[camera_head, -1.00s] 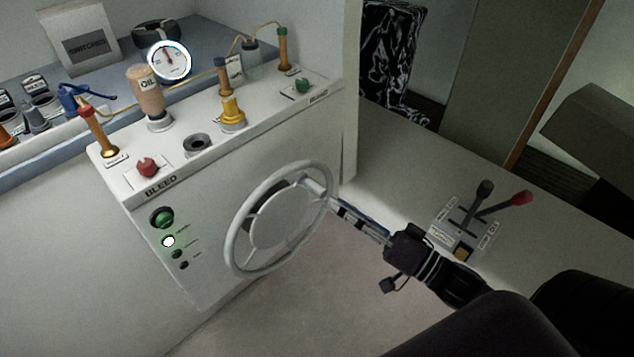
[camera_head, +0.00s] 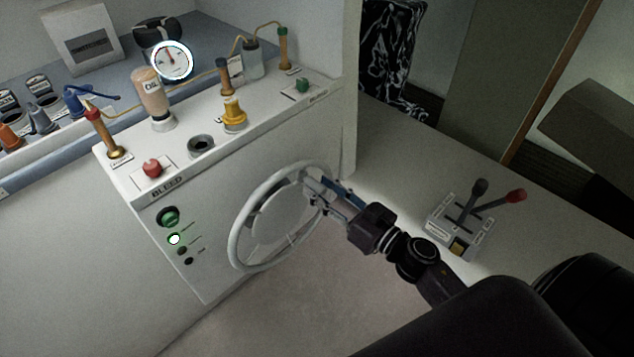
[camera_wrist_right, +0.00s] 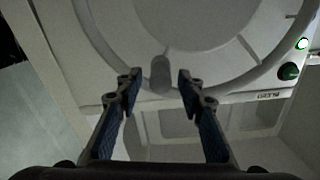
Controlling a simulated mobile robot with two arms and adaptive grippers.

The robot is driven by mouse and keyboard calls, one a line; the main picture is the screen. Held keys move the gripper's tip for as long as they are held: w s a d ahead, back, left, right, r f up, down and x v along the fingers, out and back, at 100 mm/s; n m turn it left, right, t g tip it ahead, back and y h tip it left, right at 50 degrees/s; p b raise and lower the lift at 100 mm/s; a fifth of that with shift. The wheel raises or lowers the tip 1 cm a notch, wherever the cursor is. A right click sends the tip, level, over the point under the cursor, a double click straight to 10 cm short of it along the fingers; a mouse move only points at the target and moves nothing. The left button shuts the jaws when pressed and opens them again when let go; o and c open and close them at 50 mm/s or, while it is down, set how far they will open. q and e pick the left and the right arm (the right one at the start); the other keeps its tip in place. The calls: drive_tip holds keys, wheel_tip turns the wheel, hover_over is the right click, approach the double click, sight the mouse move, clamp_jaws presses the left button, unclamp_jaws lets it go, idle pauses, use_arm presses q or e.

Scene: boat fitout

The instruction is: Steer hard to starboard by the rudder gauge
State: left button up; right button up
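The grey steering wheel (camera_head: 237,246) is mounted on the front of the white console. My right gripper (camera_head: 312,183) is at the wheel's right upper rim. In the right wrist view, its two fingers (camera_wrist_right: 158,80) are open, one on each side of a grey knob (camera_wrist_right: 160,72) on the wheel rim. I see gaps between the knob and both fingertips. A round white gauge (camera_head: 172,62) stands behind the console; its needle points roughly up, and its markings are too small to read. My left gripper is not in view.
The console top holds an oil bottle (camera_head: 147,92), a red knob (camera_head: 152,168), a yellow fitting (camera_head: 234,112) and a green knob (camera_head: 302,85). A throttle box (camera_head: 445,238) with black and red-tipped levers stands right of my arm. The floor below the wheel is clear.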

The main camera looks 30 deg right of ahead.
drive_tip(key=shift+x, duration=0.9)
drive_tip(key=shift+c, duration=0.3)
clamp_jaws()
